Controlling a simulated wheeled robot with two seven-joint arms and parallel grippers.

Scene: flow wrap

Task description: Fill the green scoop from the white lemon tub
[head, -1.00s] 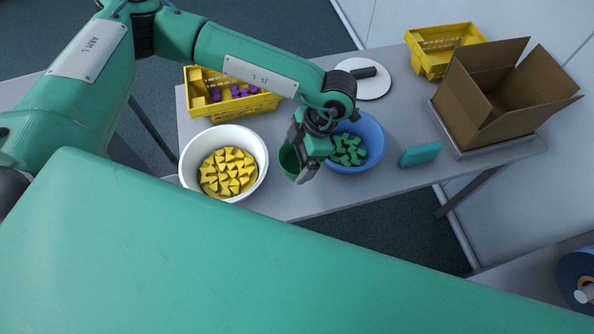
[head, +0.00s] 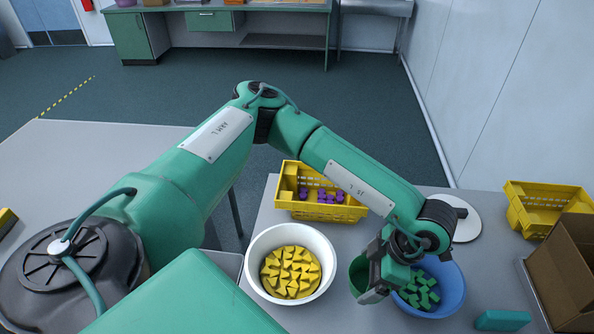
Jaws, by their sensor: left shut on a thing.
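The white lemon tub (head: 257,246) stands on the table and holds many yellow wedge-shaped pieces (head: 290,271). The green scoop (head: 358,274) is held by my left gripper (head: 372,280), which is shut on it. The scoop is to the right of the white tub, apart from it, and beside the blue tub's left edge. My gripper hides part of the scoop, and I cannot see inside it well. My right gripper is not in view.
A blue tub (head: 457,290) with green pieces is right of the gripper. A yellow basket (head: 320,212) with purple pieces stands behind the white tub. A white round disc (head: 467,228), a teal block (head: 502,320), a cardboard box (head: 562,275) and an empty-looking yellow basket (head: 535,208) are to the right.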

